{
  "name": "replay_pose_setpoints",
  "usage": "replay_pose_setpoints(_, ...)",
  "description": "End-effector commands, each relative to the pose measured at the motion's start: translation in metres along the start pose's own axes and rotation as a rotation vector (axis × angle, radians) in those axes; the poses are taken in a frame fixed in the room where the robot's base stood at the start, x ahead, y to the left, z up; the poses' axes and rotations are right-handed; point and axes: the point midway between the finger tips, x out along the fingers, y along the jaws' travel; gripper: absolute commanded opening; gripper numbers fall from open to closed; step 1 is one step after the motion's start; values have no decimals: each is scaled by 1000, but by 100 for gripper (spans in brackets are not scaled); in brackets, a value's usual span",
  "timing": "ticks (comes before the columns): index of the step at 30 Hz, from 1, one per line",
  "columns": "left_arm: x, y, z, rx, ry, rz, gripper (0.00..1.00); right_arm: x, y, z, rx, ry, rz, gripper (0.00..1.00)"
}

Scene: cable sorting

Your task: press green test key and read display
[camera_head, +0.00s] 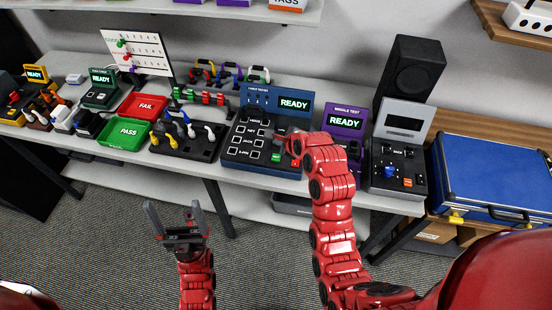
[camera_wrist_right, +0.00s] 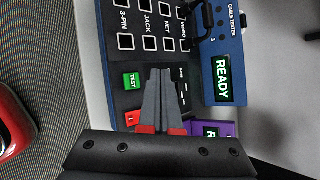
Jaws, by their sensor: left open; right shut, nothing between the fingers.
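The dark blue cable tester (camera_head: 238,152) stands on the bench, and its display (camera_head: 294,104) reads READY. The display (camera_wrist_right: 223,79) also reads READY in the right wrist view. The green test key (camera_wrist_right: 131,81), labelled TEST, is uncovered in that view; in the head view the green key (camera_head: 275,157) is small. My right gripper (camera_wrist_right: 160,72) is shut and empty, its tips over the tester's panel just beside the green key. Their height above the panel is hard to tell. My left gripper (camera_head: 174,212) is open and empty in front of the bench.
A red key (camera_wrist_right: 132,118) sits beside the green one. The purple module tester (camera_head: 345,122), reading READY, stands right of the cable tester. A black cable rack (camera_head: 187,148) lies left of it, with red FAIL (camera_head: 145,104) and green PASS (camera_head: 127,131) trays beyond.

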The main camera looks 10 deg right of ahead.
Motion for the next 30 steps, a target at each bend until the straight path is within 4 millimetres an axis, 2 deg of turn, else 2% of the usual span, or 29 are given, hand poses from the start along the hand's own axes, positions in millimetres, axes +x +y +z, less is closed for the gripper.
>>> replay_pose_setpoints(1,-8,0,1,0,0,0,92,8,6,-6,0,2,0,0)
replay_pose_setpoints(6,-21,1,4,0,0,0,92,25,18,-18,-1,0,-1,0)
replay_pose_setpoints(12,-24,1,4,0,0,0,92,37,26,-27,1,-2,-4,0)
replay_pose_setpoints(30,-24,1,4,0,0,0,92,39,28,-28,0,-1,-4,0)
